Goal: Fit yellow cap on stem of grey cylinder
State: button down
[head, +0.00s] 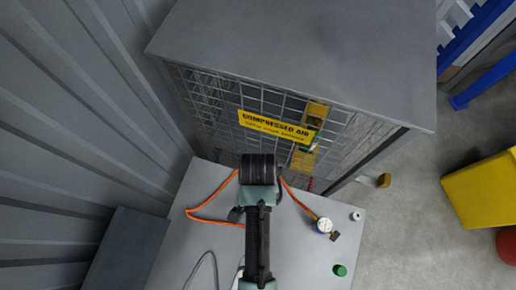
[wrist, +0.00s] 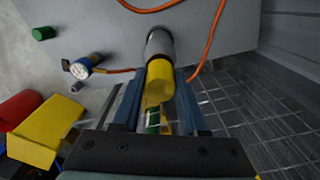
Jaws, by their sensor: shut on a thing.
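In the wrist view, the yellow cap (wrist: 158,82) sits between the two blue fingers of my gripper (wrist: 159,84), which is shut on it. The grey cylinder (wrist: 160,44) lies directly beyond the cap, in line with it, and its far end looks dark. The cap and cylinder meet in the picture. The stem is hidden, so I cannot tell whether the cap is around it or only in front of it. In the head view, my own arm hides the gripper, the cap and the cylinder.
A grey bench top (head: 215,185) carries an orange hose (head: 209,212), a gauge (head: 323,226), a green cap (head: 340,270) and a small white piece (head: 356,216). A mesh cage (head: 230,95) with a yellow sign stands behind. A yellow box (head: 482,190) is on the floor at right.

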jog(key=shift+f+b, duration=0.5)
jog(key=shift+f, duration=0.25)
dwell(0.3)
jog(key=shift+c, duration=1.8)
grip_release()
